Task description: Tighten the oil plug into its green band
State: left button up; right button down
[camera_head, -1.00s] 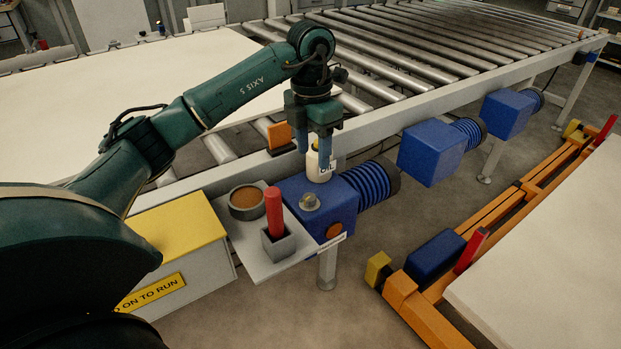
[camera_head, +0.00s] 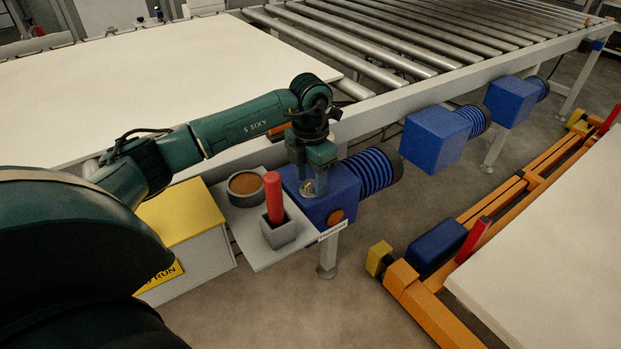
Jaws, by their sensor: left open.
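The oil plug (camera_head: 309,188) is a small brassy round cap on top of the nearest blue gear motor (camera_head: 338,202). My left gripper (camera_head: 308,190) is open and points down at the plug, its fingers around it or just above it. I cannot tell whether the fingers touch it. The green band is not discernible at this size. My right gripper is not in view.
A grey shelf (camera_head: 246,251) beside the motor carries a round dish of brown material (camera_head: 245,184) and a red-handled tool (camera_head: 273,198) in a square holder. A yellow-topped box (camera_head: 180,225) stands left. A white board (camera_head: 150,90) lies on the roller conveyor (camera_head: 400,50).

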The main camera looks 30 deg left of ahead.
pick_arm(q)
jog(key=shift+f, duration=0.25)
jog(key=c, duration=1)
jog(key=shift+r+m+b, duration=0.1)
jog(key=shift+m+b, duration=0.25)
jog(key=shift+m, duration=2.65)
jog(key=o, duration=1)
